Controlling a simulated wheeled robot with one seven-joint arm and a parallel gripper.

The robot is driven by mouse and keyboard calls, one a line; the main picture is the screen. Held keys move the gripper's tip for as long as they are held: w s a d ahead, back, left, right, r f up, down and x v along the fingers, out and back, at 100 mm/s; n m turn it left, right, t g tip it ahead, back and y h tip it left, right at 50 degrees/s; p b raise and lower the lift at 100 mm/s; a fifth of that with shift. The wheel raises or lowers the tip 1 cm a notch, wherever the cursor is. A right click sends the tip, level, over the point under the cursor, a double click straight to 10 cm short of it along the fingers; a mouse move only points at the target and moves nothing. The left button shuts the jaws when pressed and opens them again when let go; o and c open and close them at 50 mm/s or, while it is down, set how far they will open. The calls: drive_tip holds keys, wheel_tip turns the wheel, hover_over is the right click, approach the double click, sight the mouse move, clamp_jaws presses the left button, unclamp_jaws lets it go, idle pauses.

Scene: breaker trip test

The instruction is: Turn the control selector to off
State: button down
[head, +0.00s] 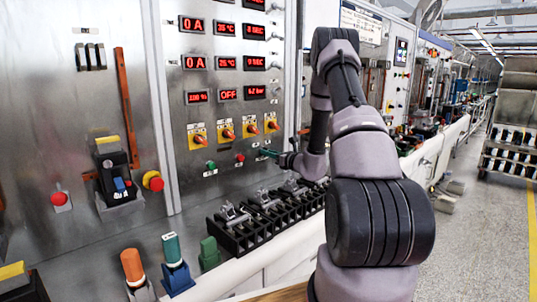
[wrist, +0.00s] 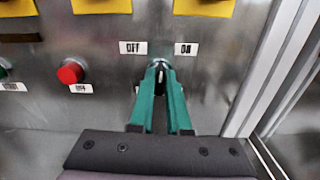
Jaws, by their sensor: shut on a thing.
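The control selector (wrist: 160,66) sits on the metal panel between an OFF label (wrist: 133,47) and an ON label (wrist: 186,48) in the wrist view. My gripper (wrist: 160,78) has its two teal fingers shut on the selector's knob, one on each side. The fingers cover most of the knob, so I cannot tell exactly which label it points to. In the head view my gripper (head: 267,153) reaches the lower right of the panel, and the selector is hidden there.
A red button (wrist: 70,72) is left of the selector. Yellow-plated rotary switches (head: 227,132) are above. Black breakers (head: 250,222) stand on the ledge below my gripper. A panel edge post (wrist: 262,70) stands close on the right.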

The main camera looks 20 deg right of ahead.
drive_tip(key=shift+f+n, duration=0.1)
drive_tip(key=shift+n, duration=4.7)
drive_tip(key=c, duration=0.9)
unclamp_jaws()
drive_tip(key=shift+s, duration=0.1)
drive_tip(key=v, duration=1)
drive_tip(key=shift+s+d, duration=0.1)
drive_tip(key=shift+s, duration=0.25)
